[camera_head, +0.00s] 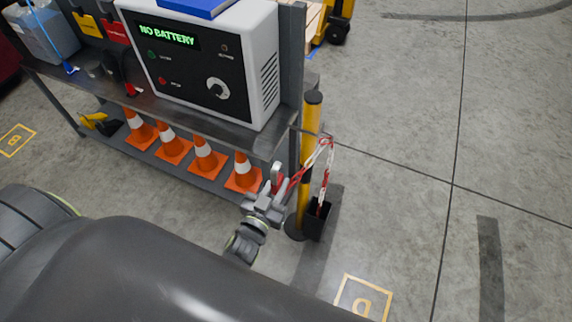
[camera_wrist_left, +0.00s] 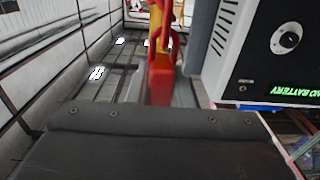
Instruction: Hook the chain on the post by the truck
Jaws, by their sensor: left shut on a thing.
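A yellow post (camera_head: 309,125) with a black top and black base stands at the right end of the workbench. A red and white chain (camera_head: 325,178) hangs beside it, looping up near the post and down into a black box (camera_head: 318,221) at its foot. My left gripper (camera_head: 280,182) is left of the post and shut on the chain's red end. In the left wrist view a large red piece of the chain (camera_wrist_left: 162,75) stands upright ahead of the gripper. I cannot tell whether the chain touches the post's hook. The right gripper is not in view.
The workbench (camera_head: 262,140) carries a white battery unit (camera_head: 210,65) reading "NO BATTERY". Several orange cones (camera_head: 204,155) stand on its lower shelf, close to my left arm. Part of a yellow truck (camera_head: 338,25) shows at the top. The floor to the right is clear.

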